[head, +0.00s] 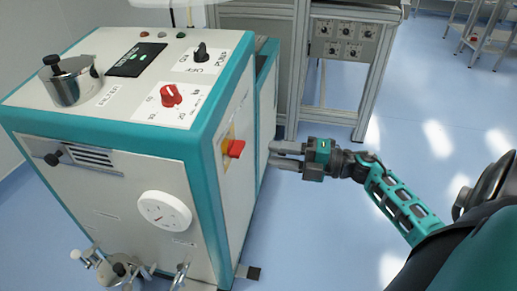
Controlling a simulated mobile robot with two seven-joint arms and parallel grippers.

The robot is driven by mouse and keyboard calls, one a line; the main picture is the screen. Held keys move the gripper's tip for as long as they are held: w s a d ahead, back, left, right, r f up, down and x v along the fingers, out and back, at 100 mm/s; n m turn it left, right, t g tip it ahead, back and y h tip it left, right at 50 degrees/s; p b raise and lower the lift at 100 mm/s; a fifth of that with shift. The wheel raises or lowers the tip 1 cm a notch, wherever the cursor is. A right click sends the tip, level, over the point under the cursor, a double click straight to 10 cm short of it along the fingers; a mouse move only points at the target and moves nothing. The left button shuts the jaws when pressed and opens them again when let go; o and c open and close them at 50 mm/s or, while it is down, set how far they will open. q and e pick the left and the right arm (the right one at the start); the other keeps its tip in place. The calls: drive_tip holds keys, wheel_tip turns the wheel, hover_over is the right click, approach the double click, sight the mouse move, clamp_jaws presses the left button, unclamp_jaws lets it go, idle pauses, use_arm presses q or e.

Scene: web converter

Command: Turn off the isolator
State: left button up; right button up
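The isolator (235,149) is a red rotary handle on a yellow plate, on the right side panel of the white and teal machine. The handle sticks out to the right. My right gripper (272,155) is just right of the handle in the picture, its two grey fingers pointing left toward the machine. The fingers look parted, with nothing visible between them. I see a gap between the fingertips and the red handle. My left gripper is out of view.
The machine (120,135) fills the left side. A grey frame with control boxes (345,40) stands behind.

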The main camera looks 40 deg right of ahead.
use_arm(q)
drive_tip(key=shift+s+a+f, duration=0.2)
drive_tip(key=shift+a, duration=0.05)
use_arm(e)
drive_tip(key=v, duration=0.5)
drive_tip(key=shift+s+d, duration=0.2)
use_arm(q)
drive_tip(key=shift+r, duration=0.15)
